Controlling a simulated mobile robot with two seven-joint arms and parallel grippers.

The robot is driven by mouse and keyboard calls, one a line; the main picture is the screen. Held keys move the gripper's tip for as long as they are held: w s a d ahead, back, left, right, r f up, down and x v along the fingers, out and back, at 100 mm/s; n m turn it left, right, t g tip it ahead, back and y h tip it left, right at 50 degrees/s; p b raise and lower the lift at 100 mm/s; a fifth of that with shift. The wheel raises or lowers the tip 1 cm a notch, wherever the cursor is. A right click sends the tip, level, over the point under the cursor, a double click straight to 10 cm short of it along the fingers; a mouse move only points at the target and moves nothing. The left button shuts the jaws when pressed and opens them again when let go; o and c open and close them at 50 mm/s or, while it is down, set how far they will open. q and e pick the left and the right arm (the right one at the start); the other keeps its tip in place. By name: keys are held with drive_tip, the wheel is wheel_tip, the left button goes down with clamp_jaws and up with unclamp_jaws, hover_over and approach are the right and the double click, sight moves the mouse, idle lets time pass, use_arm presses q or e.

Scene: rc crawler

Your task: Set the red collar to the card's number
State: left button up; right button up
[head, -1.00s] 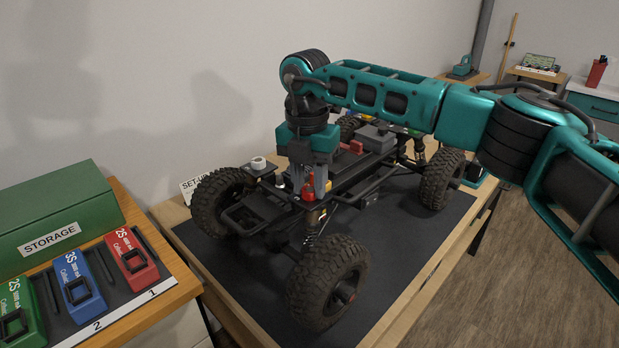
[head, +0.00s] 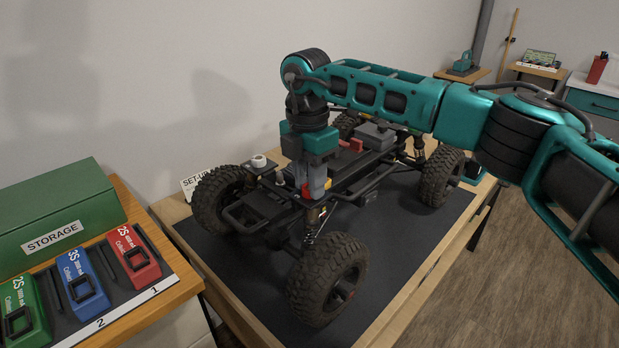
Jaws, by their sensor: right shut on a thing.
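The crawler (head: 268,213) stands on a dark mat, its front towards me. The red collar (head: 306,191) is at the top of the front shock nearest me, and only a small part of it shows. My right gripper (head: 315,190) points straight down at this shock, its grey fingers shut on the red collar and hiding most of it. The SET-UP card (head: 190,181) stands behind the front left wheel, which covers most of it; no number on it can be read. My left gripper is not in view.
A storage bench at the left holds a green STORAGE box (head: 55,213) and red (head: 137,259), blue (head: 84,284) and green (head: 20,312) battery packs. A white knob (head: 258,161) tops the other front shock. Bare mat (head: 410,240) lies right of the crawler.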

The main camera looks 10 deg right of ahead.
drive_tip(key=shift+f, duration=0.1)
drive_tip(key=o, duration=1.1)
drive_tip(key=shift+c, duration=0.2)
